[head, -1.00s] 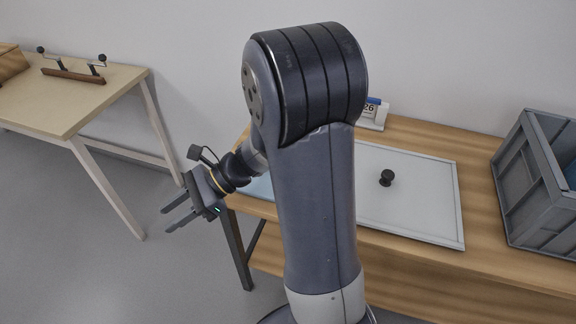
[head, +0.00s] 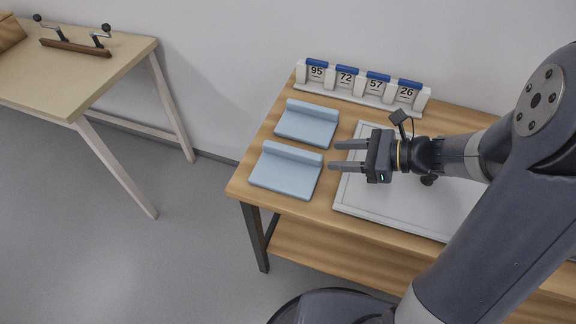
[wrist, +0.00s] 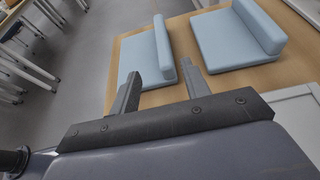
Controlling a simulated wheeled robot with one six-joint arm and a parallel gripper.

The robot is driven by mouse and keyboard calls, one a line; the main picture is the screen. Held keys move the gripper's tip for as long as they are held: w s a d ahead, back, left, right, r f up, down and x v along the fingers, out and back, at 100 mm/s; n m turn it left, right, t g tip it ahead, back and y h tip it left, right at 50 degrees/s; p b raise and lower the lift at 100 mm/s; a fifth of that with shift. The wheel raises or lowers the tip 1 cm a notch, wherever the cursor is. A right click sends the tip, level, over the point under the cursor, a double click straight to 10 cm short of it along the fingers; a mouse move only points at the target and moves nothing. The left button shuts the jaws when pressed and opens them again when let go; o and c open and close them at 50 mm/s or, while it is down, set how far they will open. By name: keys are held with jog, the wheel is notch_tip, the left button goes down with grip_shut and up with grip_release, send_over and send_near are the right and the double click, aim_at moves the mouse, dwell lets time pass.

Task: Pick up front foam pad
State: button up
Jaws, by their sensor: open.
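The front foam pad (head: 284,176) is light blue, with a raised ridge along its back edge. It lies flat near the table's front left corner. In the wrist view it is the left pad (wrist: 146,52), partly hidden behind my fingers. A similar rear foam pad (head: 305,127) lies behind it and shows on the right in the wrist view (wrist: 225,42). My gripper (head: 333,155) is open and empty. Its fingers point left and, in the head view, end just right of the front pad's ridge. Its height above the table is hard to tell.
A pale rimmed board (head: 352,205) with a dark knob lies right of the pads, partly under my arm. A white rack of blue-topped number cards (head: 345,95) stands along the back. Another table (head: 75,75) is at the left, across open floor.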

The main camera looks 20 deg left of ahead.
aim_at(314, 155)
jog(key=x, duration=0.3)
jog(key=b+x, duration=0.1)
jog(key=x, duration=0.5)
jog(key=shift+w+f+b, duration=0.3)
jog(key=shift+f, duration=0.1)
grip_shut()
